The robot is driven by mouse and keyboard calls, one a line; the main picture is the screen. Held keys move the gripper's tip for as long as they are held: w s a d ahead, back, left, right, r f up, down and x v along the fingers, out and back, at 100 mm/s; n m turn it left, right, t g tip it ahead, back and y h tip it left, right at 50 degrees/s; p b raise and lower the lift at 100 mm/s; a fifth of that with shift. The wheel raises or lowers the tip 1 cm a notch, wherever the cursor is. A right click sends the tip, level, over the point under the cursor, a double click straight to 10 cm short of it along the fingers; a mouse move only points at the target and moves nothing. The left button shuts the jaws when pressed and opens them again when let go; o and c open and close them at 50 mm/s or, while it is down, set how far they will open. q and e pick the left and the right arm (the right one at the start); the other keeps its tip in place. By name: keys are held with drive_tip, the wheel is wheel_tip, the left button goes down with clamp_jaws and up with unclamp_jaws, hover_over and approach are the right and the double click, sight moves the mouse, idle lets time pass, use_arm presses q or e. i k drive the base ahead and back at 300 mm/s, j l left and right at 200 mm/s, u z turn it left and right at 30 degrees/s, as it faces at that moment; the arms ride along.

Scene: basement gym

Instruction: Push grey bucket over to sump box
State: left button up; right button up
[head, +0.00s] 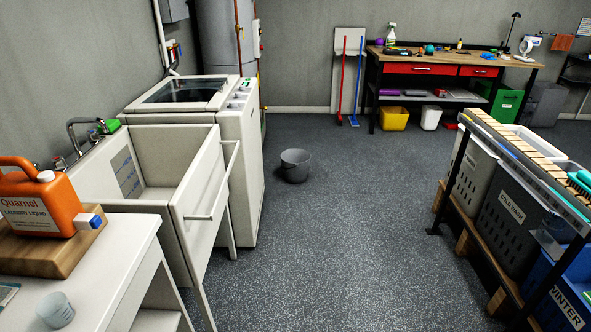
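A grey bucket (295,166) stands upright on the dark speckled floor, just right of the white washing machine and apart from it. Its open top shows and it looks empty, though its bottom is hidden. I cannot make out a sump box in this view. Neither of my grippers shows in the head view.
A deep white utility sink (190,218) and the washing machine (247,160) line the left side. A slatted rack with crates (508,212) stands at the right. A workbench (450,58) is at the back. The floor between (340,250) is clear.

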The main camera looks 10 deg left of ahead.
sight(296, 167)
drive_tip(key=i+l, duration=0.15)
drive_tip(key=i, duration=0.55)
drive_tip(key=i+l, duration=0.15)
drive_tip(key=i, duration=0.6)
drive_tip(key=i+l, duration=0.15)
drive_tip(key=i, duration=1.3)
drive_tip(key=i+l+u, duration=0.15)
drive_tip(key=i, duration=0.55)
drive_tip(key=i+l, duration=0.1)
drive_tip(key=i, duration=0.65)
drive_tip(key=u, duration=0.05)
